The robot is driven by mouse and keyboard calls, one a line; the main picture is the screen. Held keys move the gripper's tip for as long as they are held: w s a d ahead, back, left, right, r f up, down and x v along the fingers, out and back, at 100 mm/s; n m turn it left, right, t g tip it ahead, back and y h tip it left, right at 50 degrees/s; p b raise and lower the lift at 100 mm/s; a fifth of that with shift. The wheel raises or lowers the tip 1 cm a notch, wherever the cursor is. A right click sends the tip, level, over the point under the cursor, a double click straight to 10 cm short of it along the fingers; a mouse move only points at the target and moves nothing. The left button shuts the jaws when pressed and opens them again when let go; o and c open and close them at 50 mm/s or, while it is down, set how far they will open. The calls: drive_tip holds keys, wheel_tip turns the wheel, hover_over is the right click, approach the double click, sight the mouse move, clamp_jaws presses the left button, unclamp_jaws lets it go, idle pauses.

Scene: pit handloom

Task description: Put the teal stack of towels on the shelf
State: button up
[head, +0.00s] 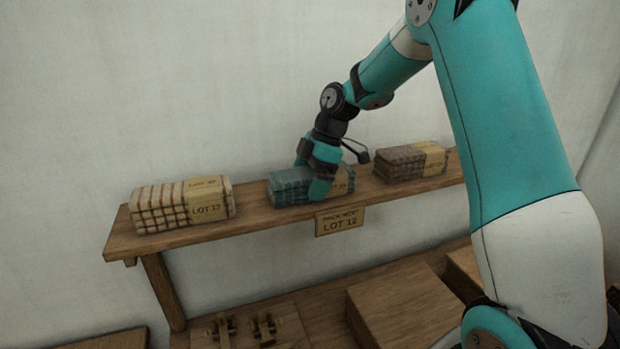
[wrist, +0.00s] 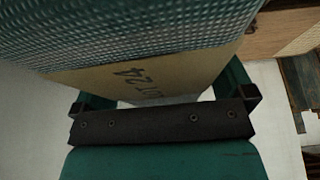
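The teal stack of towels (head: 289,187) is on the wooden shelf (head: 262,218), between two other stacks. It looks level and appears to rest on the board. My gripper (head: 311,175) reaches down over it, with one finger at its front and one behind. In the wrist view the teal stack (wrist: 130,40) fills the top, with a tan paper band reading LOT 24. My gripper (wrist: 165,95) has a finger along each side of the stack, apparently pressed against it. The fingertips are hidden there.
A cream checked stack (head: 165,207) with a LOT 12 band sits at the shelf's left. A brown stack (head: 402,163) sits close on the right. A LOT 12 sign (head: 339,221) hangs from the shelf's front edge. A wooden box (head: 405,305) stands below.

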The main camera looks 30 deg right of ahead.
drive_tip(key=v, duration=1.2)
drive_tip(key=shift+r, duration=0.15)
drive_tip(key=s+a+m, duration=0.2)
drive_tip(key=s+a, duration=0.4)
drive_tip(key=a, duration=0.3)
drive_tip(key=s+a+m, duration=0.2)
drive_tip(key=s+a, duration=0.4)
drive_tip(key=a, duration=0.3)
drive_tip(key=s+a+f+m, duration=0.2)
drive_tip(key=s, duration=0.6)
drive_tip(key=s+a+f+m+g, duration=0.1)
drive_tip(key=s+a+f+m, duration=0.1)
drive_tip(key=s, duration=0.6)
drive_tip(key=shift+s+a+f+m, duration=0.2)
drive_tip(key=shift+s+a+m, duration=0.15)
drive_tip(key=shift+a, duration=0.2)
